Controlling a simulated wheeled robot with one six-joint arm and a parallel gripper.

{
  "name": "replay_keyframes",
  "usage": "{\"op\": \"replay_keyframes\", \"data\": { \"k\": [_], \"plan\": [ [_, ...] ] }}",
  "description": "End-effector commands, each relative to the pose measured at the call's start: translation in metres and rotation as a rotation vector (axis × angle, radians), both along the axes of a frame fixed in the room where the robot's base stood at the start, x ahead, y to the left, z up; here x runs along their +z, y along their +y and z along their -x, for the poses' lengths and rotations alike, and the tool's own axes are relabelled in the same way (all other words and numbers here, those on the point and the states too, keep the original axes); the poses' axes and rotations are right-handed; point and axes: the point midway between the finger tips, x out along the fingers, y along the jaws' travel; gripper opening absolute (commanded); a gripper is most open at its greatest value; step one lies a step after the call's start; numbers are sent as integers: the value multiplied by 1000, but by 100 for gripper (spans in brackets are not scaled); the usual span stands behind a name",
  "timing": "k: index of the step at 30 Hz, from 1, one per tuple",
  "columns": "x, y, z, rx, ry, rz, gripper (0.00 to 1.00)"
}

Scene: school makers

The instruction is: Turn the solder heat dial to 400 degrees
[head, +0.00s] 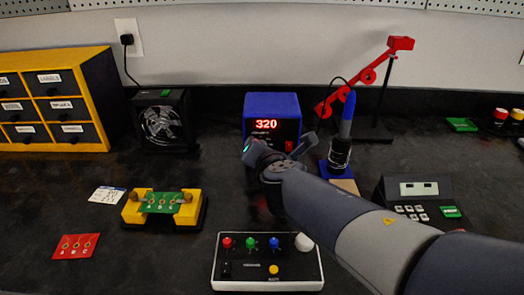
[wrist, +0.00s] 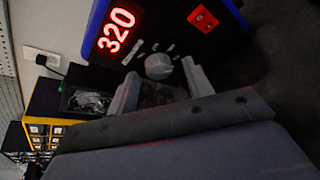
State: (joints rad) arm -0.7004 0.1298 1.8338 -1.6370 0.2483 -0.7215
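The blue solder station (head: 272,108) stands at the back middle of the bench, its red display reading 320. In the wrist view its black front panel shows the display (wrist: 117,30) and a round grey dial (wrist: 158,66). My gripper (wrist: 160,80) is open in front of the panel. One finger is on each side of the dial, apart from it as far as I can see. In the head view my gripper (head: 277,145) covers the dial and the lower panel.
A red switch (wrist: 203,18) sits on the same panel. A soldering iron in its holder (head: 341,155) and a red jointed arm (head: 365,77) stand to the right. A black fan unit (head: 163,122) is to the left, and a button box (head: 268,279) is in front.

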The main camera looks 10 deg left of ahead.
Motion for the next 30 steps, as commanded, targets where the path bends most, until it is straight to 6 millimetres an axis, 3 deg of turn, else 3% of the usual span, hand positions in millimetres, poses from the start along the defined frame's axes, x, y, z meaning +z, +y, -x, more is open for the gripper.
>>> {"op": "replay_keyframes", "data": {
  "k": [11,24,30],
  "plan": [
    [6,-3,8,0,-3,-1,49],
    [33,-32,70,2,-3,-1,49],
    [38,-40,87,1,-1,0,49]
  ]
}}
